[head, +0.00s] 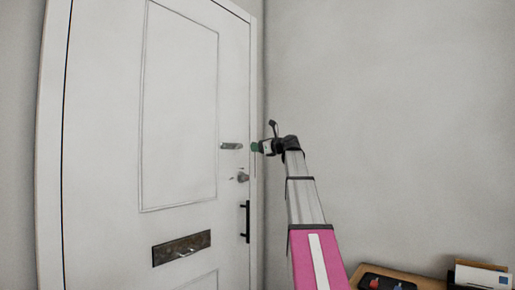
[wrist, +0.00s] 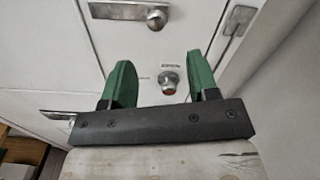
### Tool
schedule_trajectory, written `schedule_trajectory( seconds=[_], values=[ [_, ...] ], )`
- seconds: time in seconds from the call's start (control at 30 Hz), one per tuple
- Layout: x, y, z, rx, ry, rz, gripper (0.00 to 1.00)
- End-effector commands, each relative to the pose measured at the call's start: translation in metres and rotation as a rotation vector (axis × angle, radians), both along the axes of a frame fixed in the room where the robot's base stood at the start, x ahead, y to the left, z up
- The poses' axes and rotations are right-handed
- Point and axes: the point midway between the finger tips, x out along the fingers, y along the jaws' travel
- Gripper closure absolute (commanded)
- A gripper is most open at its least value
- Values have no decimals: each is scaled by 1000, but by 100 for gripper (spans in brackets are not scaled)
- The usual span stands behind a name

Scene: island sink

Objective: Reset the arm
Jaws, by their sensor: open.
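My gripper (head: 254,147) is at the end of my extended arm, in front of the right edge of a white door (head: 178,115) in the head view. In the wrist view its two green fingers (wrist: 160,85) stand apart with nothing between them. I cannot tell whether the fingers touch the door.
A black pull handle (head: 247,222) and a dark letter slot (head: 181,248) are lower on the door. A wooden table (head: 424,283) at the bottom right holds a dark tray (head: 386,283) and a box with papers (head: 482,276). The grey wall (head: 400,110) to the right is bare.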

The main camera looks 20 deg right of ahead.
Motion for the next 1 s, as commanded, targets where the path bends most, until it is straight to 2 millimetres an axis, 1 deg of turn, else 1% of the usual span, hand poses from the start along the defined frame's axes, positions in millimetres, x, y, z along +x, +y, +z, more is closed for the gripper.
schedule_trajectory(
  seconds=[0.17, 0.23, 0.27, 0.37, 0.47, 0.5, 0.57, 0.6, 0.67, 0.7, 0.77, 0.8, 0.87, 0.9, 0.97, 1.0],
  values=[
    [0, 0, 0, 0, 0, 0, 46],
    [0, 1, -3, -6, 1, 0, 46],
    [1, 2, -7, -13, 1, 0, 46],
    [3, 8, -34, -69, 5, 0, 46],
    [6, 17, -84, -175, 13, 4, 46],
    [7, 22, -108, -228, 16, 9, 46],
    [7, 29, -145, -315, 19, 20, 46],
    [7, 34, -169, -372, 21, 30, 46],
    [5, 41, -204, -458, 24, 49, 46],
    [3, 46, -228, -516, 25, 64, 46],
    [-1, 54, -262, -600, 26, 91, 46],
    [-4, 58, -285, -656, 28, 111, 46],
    [-11, 66, -319, -739, 28, 145, 46],
    [-16, 71, -340, -794, 27, 171, 46],
    [-25, 77, -373, -877, 26, 213, 46],
    [-31, 82, -395, -929, 25, 242, 46]
  ],
)
